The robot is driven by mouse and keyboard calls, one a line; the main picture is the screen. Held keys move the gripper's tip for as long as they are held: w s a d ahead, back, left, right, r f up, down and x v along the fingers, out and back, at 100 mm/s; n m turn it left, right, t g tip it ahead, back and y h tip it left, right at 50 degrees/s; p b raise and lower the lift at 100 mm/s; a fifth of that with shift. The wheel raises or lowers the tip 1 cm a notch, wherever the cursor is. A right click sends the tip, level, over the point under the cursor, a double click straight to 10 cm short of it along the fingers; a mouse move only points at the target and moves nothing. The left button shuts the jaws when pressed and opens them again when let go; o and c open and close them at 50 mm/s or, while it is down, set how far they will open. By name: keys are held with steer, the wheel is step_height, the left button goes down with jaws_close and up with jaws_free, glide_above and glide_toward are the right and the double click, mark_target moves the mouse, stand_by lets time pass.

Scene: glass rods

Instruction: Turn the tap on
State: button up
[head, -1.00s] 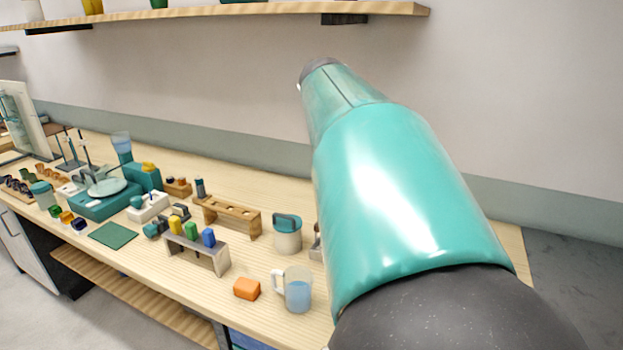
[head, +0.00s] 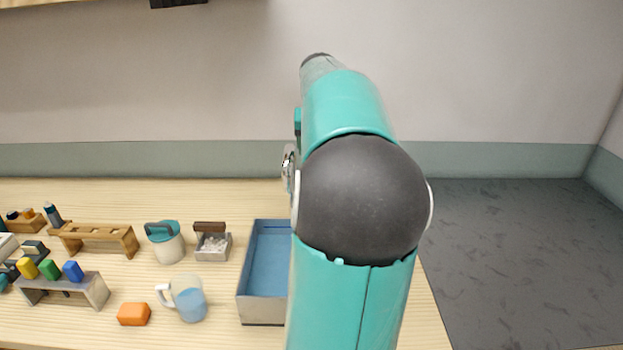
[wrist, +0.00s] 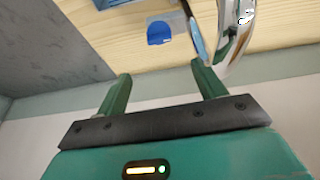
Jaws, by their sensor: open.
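The tap's curved chrome spout (wrist: 236,42) shows at the top right of the wrist view, beside the right finger. A small blue piece (wrist: 160,33) sits nearby, beyond the fingertips; I cannot tell for sure whether it is the tap's handle. My gripper (wrist: 160,69) is open, with nothing between its two green fingers. In the head view a bit of chrome (head: 289,168) shows at the left edge of my arm, which hides the rest of the tap and my gripper. A blue-lined basin (head: 268,258) is partly hidden by my arm.
Left of the basin are a jug of water (head: 190,303), an orange block (head: 134,314), a lidded jar (head: 165,242), a small grey box (head: 212,246) and wooden racks (head: 98,238). Bare wall stands behind.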

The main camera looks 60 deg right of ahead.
steer(key=x, duration=1.3)
steer(key=shift+d+f, duration=0.1)
steer(key=shift+f, duration=0.25)
steer(key=shift+c, duration=0.2)
steer(key=c, duration=0.9)
